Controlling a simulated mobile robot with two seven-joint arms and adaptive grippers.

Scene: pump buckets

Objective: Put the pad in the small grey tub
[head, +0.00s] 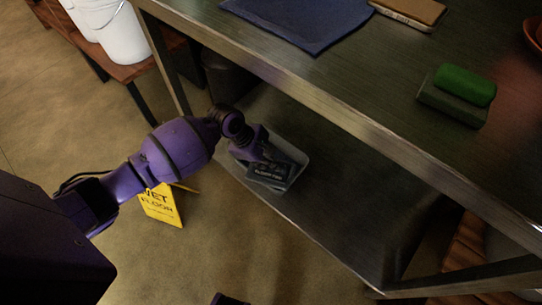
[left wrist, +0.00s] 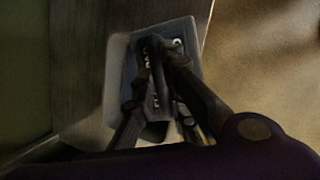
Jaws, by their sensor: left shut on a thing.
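The small grey tub (head: 299,160) stands on the lower shelf under the steel table, near the shelf's front edge. In the left wrist view the tub (left wrist: 116,55) is below my fingers. The dark pad (head: 268,173), with pale lettering, is inside the tub's outline in both views; I cannot tell whether it touches the bottom. My left gripper (head: 262,158) reaches down over the tub and is shut on the pad. The left wrist view shows the dark fingers (left wrist: 152,88) at the pad (left wrist: 130,68), partly hiding it. My right gripper is not in view.
The table edge (head: 300,100) overhangs the shelf close to my left arm. A dark bin (head: 228,77) stands behind the tub. A yellow wet floor sign (head: 160,207) stands beneath the arm. The shelf (head: 345,215) is clear right of the tub. A green sponge (head: 465,85) lies on the tabletop.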

